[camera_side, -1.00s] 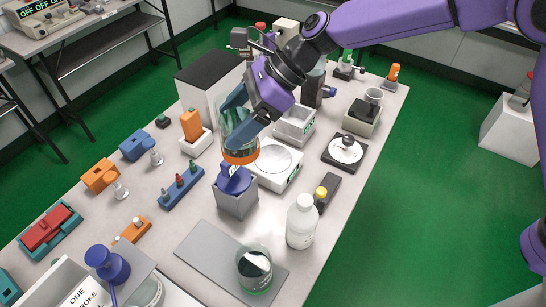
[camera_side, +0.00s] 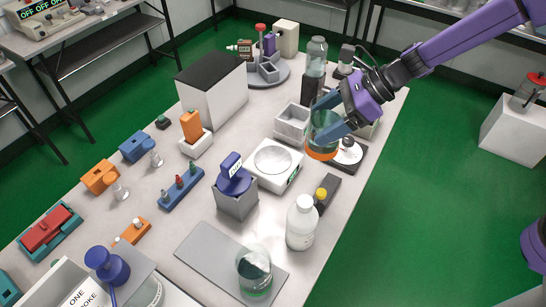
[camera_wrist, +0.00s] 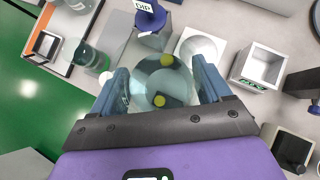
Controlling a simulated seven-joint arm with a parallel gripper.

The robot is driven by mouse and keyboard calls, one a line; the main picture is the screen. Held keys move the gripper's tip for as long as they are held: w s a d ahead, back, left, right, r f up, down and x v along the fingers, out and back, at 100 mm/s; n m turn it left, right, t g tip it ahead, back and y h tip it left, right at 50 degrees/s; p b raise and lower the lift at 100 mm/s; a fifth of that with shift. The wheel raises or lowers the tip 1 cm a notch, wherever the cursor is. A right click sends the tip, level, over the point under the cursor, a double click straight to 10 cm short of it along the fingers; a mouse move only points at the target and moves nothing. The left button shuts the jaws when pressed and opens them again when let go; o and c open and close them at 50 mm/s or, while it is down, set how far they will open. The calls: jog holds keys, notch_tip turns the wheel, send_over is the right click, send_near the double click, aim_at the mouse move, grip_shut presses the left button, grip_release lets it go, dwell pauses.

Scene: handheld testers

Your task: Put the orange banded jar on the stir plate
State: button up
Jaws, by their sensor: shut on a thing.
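The orange banded jar (camera_side: 321,152) is clear glass with an orange band near its base. My gripper (camera_side: 324,122) is shut on it and holds it upright or nearly so above the table. In the wrist view the jar (camera_wrist: 161,88) sits between both fingers, with two yellow-green spots showing through it. In the side view it overlaps the left edge of a dark square plate with a pale round disc (camera_side: 347,150), beside a white device with a round pan (camera_side: 273,160). I cannot tell for sure which device is the stir plate. A pale block (camera_side: 372,132) is mostly hidden behind my gripper.
A white bottle (camera_side: 301,224) and a dark block with a yellow cap (camera_side: 324,192) stand in front of the jar. An open white box (camera_side: 291,121) and a tall clear jar (camera_side: 316,58) stand behind. A glass jar (camera_side: 254,275) stands on a grey mat (camera_side: 205,250).

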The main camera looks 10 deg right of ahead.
jog(key=shift+w+a+f, duration=1.35)
jog(key=shift+w+f, duration=0.55)
jog(key=shift+f, duration=0.3)
jog(key=shift+w+a+f, duration=1.4)
jog(key=shift+w+f, duration=0.55)
jog(key=shift+f, duration=0.3)
jog(key=shift+w+a+f, duration=1.35)
jog(key=shift+w+f, duration=0.55)
jog(key=shift+f, duration=0.3)
jog(key=shift+f, duration=0.1)
jog(key=o, duration=1.5)
jog(key=shift+f, duration=0.15)
jog(key=shift+c, duration=0.2)
